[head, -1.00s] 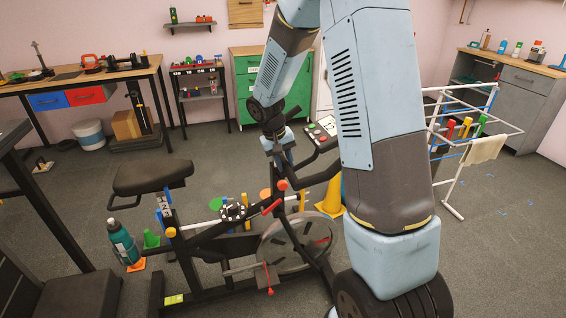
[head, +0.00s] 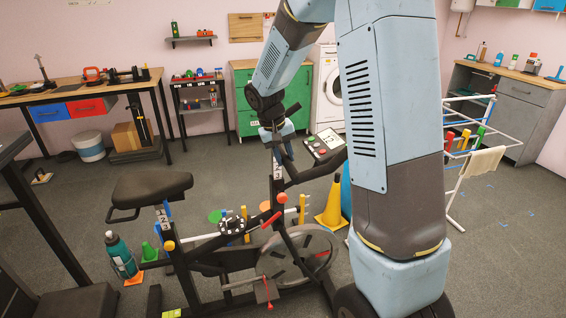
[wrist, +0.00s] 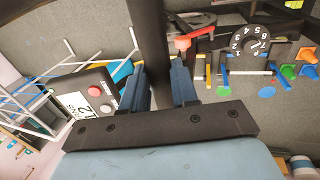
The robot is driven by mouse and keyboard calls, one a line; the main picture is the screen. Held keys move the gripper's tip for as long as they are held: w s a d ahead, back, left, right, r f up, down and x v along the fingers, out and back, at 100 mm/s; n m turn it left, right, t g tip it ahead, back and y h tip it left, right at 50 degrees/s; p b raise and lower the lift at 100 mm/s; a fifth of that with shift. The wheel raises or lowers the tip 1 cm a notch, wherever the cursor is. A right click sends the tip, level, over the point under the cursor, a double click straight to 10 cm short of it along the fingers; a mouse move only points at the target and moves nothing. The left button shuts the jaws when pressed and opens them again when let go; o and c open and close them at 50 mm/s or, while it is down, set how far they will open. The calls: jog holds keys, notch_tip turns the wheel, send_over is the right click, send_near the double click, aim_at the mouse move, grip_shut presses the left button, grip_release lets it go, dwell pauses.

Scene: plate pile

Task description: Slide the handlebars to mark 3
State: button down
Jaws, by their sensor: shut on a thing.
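The exercise bike (head: 225,255) stands in the middle of the floor. Its dark handlebars (head: 318,170) sit at the front, on an upright post. A white marked strip (head: 278,170) shows on the post, with digits too small to read surely. A red-tipped lever (head: 272,218) and an orange knob (head: 282,198) are lower on the post. My gripper (head: 276,140) is at the top of the post, shut on a dark bar of the handlebars. In the wrist view the bar (wrist: 153,45) runs between the fingers of my gripper (wrist: 160,85). Mark 3 is not clearly visible.
A console with buttons (head: 325,143) is right of the post. The saddle (head: 150,188) is to the left. An orange cone (head: 333,205) and a drying rack (head: 470,150) stand to the right.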

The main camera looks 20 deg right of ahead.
jog(key=shift+a, duration=0.1)
jog(key=c, duration=0.9)
grip_release()
jog(key=shift+o, duration=0.2)
jog(key=v, duration=1.3)
jog(key=shift+r, duration=0.3)
jog(key=s+d+r+t+y, duration=0.1)
jog(key=s+d+r+t, duration=0.1)
jog(key=s, duration=1.2)
jog(key=s+d+r+t+y, duration=0.2)
jog(key=s+r+t, duration=0.1)
jog(key=s, duration=1.1)
jog(key=shift+s+d+t, duration=0.2)
jog(key=shift+s+t, duration=0.1)
